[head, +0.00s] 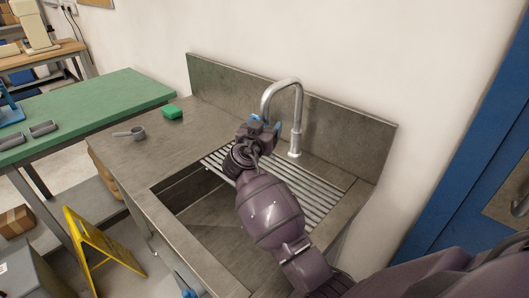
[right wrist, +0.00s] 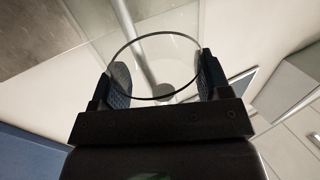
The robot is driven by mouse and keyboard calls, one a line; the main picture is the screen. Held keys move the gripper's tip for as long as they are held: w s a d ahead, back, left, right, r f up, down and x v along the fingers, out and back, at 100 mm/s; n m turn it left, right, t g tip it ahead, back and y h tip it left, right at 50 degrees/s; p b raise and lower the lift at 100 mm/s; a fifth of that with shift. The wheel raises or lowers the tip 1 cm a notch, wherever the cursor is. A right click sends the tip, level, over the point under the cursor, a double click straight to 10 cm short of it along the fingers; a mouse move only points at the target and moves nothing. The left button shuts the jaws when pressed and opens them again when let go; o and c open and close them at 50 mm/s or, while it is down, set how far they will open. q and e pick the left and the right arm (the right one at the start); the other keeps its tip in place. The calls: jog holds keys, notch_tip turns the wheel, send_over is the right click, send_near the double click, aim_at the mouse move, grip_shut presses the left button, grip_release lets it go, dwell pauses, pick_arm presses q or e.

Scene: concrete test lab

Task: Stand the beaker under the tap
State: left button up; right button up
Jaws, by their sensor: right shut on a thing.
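The beaker (right wrist: 152,65) is clear glass, and its round rim shows between my right gripper's two finger pads in the right wrist view. My right gripper (head: 264,123) is shut on it, beside the tap's spout in the head view. The gripper also shows in the right wrist view (right wrist: 165,82). In the head view I cannot make out the beaker. The tap (head: 298,120) is a metal gooseneck, its spout end close behind my gripper. A blue-tipped piece at the bottom edge may be my left gripper (head: 185,285); its jaws cannot be made out.
The sink basin (head: 183,190) lies under my right arm, with a slatted drainer (head: 318,196) beside it below the tap. A yellow floor sign (head: 88,240) stands in front.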

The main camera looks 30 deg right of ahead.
jog(key=shift+f, duration=2.95)
jog(key=shift+f, duration=0.15)
jog(key=o, duration=1.2)
jog(key=shift+r, duration=0.25)
jog(key=shift+b+v, duration=1.05)
jog(key=shift+v, duration=4.95)
